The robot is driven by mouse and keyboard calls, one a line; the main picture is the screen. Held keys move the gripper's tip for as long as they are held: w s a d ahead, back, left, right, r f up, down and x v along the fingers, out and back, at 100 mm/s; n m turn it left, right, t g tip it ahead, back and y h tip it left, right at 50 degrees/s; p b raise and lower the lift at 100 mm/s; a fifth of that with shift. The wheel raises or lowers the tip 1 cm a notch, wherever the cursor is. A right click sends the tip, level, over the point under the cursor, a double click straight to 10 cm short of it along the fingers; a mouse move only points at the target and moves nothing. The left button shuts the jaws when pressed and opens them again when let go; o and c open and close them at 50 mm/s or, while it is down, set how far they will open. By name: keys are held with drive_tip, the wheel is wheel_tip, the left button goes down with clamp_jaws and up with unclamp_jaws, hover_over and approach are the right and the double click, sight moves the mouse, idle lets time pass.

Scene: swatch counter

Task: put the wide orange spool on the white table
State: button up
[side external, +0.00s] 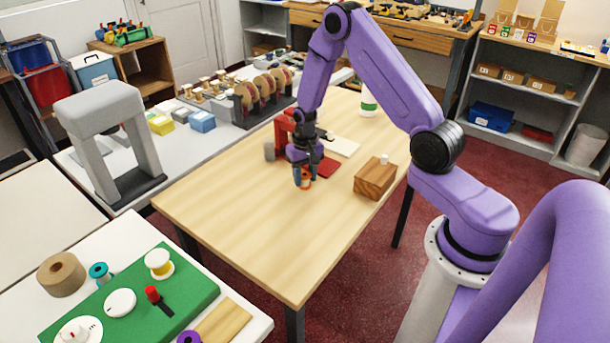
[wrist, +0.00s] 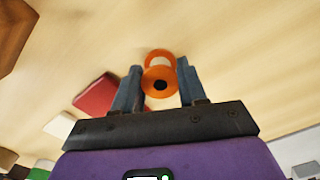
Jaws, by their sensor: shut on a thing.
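The orange spool (side external: 304,181) is between the fingers of my gripper (side external: 304,174) over the wooden table, near its middle. I cannot tell whether the spool touches the wood. A white table (side external: 122,224) stands at the lower left in the side view.
The wooden table (side external: 245,230) is clear toward the front. A wooden block (side external: 374,180) stands right of my gripper, and a red stand (side external: 284,130) is behind it. A grey arch (side external: 100,105) rises at the left. A tan roll (side external: 60,275) stands beside the mat.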

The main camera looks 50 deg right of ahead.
drive_tip(key=shift+f, duration=0.1)
drive_tip(key=o, duration=1.1)
